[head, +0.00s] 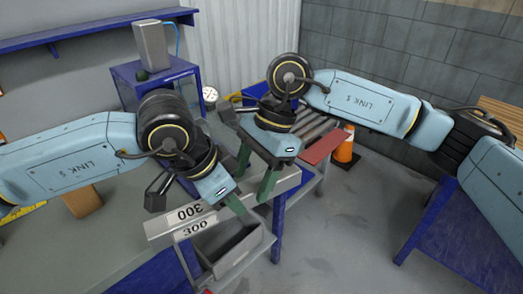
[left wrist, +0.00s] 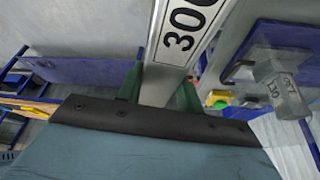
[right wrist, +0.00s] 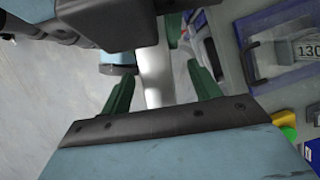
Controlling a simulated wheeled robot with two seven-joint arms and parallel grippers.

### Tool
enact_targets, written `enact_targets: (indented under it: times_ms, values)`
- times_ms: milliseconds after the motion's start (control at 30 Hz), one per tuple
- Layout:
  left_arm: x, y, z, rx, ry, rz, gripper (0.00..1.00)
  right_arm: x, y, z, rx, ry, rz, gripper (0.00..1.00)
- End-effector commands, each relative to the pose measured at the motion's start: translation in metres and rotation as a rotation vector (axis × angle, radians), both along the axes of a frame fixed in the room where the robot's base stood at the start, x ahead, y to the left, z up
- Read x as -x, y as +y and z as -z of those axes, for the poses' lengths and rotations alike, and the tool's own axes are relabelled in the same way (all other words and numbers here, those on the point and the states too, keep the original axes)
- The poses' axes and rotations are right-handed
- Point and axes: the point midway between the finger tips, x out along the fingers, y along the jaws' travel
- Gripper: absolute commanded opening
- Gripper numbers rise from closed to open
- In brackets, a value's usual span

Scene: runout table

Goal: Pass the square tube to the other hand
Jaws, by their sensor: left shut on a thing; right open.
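The square tube (head: 285,184) is a long pale metal bar with a black 300 label near its left end. It is held level above the table edge in the head view. My left gripper (head: 226,202) is shut on it, and the tube (left wrist: 168,82) passes between its green fingers in the left wrist view. My right gripper (head: 256,178) is open, at the tube's right part. In the right wrist view the tube (right wrist: 155,75) runs between its spread fingers, with gaps at the sides. The left gripper's far finger is mostly hidden in the head view.
A grey open bin (head: 235,258) with a 300 label stands just below the tube. A roller conveyor (head: 318,124) with a red plate (head: 325,147) lies behind the right gripper. An orange cone (head: 345,145) stands beyond. A blue cabinet (head: 125,85) stands at the back left.

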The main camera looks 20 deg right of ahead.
Motion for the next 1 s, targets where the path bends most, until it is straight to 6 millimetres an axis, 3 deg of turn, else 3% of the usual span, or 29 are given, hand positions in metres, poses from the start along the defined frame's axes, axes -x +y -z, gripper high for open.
enact_targets:
  times_ms: [200, 567, 1000]
  values:
    - [0.0, 0.0, -0.001, 0.002, -0.002, 0.001, 0.02, 0.003, 0.008, 0.02, 0.0, 0.001, 0.0, 0.62]
    - [0.0, 0.0, -0.001, 0.002, -0.002, 0.001, 0.02, 0.003, 0.009, 0.023, -0.001, 0.001, 0.001, 0.6]
    - [0.002, -0.001, -0.001, 0.002, 0.0, 0.006, 0.02, 0.002, 0.009, 0.022, -0.001, -0.002, 0.002, 0.03]
